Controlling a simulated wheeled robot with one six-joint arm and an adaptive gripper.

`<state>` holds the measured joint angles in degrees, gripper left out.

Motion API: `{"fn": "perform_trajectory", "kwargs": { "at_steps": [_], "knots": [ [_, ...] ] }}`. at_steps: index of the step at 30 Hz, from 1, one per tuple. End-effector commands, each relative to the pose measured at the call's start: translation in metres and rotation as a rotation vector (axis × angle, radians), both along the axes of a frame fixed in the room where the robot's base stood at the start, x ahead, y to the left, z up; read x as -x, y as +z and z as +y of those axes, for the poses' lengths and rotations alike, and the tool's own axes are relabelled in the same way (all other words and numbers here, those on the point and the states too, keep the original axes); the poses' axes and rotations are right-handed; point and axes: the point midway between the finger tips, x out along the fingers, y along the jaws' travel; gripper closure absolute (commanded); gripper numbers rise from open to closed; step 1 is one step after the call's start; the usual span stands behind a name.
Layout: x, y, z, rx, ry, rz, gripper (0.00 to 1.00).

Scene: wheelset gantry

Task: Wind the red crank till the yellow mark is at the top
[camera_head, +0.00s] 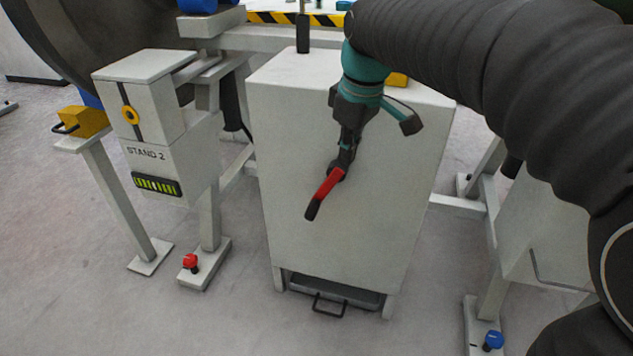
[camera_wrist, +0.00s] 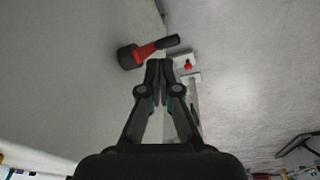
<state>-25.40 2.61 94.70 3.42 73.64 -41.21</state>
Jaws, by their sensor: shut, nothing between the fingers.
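The red crank (camera_head: 327,187) is on the front face of a pale grey cabinet (camera_head: 320,245). Its arm slants down and left from the hub to a black grip (camera_head: 312,210). In the wrist view the crank (camera_wrist: 146,51) lies just beyond my fingertips, with its dark hub at left and its black grip at upper right. My gripper (camera_head: 346,160) is shut and empty, pointing down in front of the hub, which it partly hides. It also shows in the wrist view (camera_wrist: 159,66). I cannot tell whether it touches the crank. I see no yellow mark on the crank.
A red knob (camera_head: 190,261) and a blue knob (camera_head: 493,340) sit on low feet. A tray (camera_head: 330,292) lies under the cabinet. Floor in front is clear.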

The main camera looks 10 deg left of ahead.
Motion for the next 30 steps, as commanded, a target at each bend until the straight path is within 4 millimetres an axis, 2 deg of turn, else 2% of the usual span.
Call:
{"fn": "perform_trajectory", "kwargs": {
  "at_steps": [1,3,6,9,12,17,30],
  "knots": [
    [-0.008,-0.005,0.021,0.011,0.066,0.017,1.0],
    [-0.015,-0.009,0.043,0.022,0.151,0.033,1.0],
    [-0.022,-0.014,0.07,0.033,0.245,0.052,1.0],
    [-0.025,-0.019,0.087,0.04,0.307,0.064,1.0],
    [-0.027,-0.021,0.096,0.044,0.34,0.07,1.0],
    [-0.027,-0.034,0.099,0.045,0.35,0.073,1.0],
    [-0.027,-0.112,0.105,0.046,0.347,0.074,1.0]
  ]
}}
